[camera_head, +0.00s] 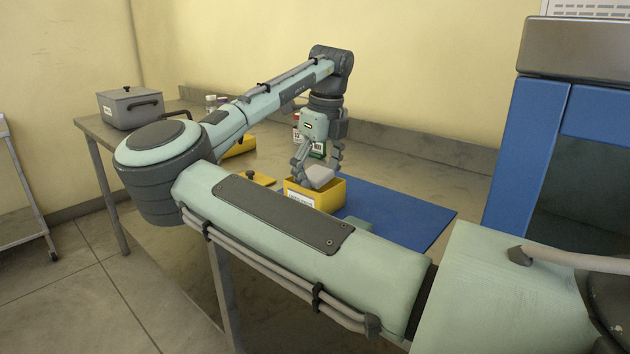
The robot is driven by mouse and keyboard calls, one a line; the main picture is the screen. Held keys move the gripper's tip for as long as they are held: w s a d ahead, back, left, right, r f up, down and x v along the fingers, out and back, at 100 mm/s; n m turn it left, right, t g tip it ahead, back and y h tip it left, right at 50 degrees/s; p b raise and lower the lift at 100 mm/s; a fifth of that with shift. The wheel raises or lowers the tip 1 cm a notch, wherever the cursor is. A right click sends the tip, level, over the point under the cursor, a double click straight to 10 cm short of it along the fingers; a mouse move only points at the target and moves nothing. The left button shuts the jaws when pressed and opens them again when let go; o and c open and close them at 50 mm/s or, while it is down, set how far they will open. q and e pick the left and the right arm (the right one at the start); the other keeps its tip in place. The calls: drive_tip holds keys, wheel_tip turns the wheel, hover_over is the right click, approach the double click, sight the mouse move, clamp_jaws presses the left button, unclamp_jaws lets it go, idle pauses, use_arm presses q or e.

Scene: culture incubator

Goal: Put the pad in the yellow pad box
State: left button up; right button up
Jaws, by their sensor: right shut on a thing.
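The yellow pad box (332,198) stands on the table with its top open and a white label on its front. My right gripper (318,168) points down over the box and is shut on the pad (320,177), a pale grey-white piece. The pad is at the box's opening, with its lower part close to or inside the rim; I cannot tell whether it touches the box. The box's inside is mostly hidden. My left gripper is not in view.
A blue mat (412,212) lies right of the box. A yellow lid (257,178) with a dark knob lies to its left. A blue-framed cabinet (530,150) stands at right.

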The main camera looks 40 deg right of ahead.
sight(322, 175)
wheel_tip(322, 175, up, 13)
drive_tip(key=s, duration=0.1)
drive_tip(key=shift+s+f, duration=0.15)
drive_tip(key=shift+s, duration=0.15)
drive_tip(key=shift+d, duration=0.15)
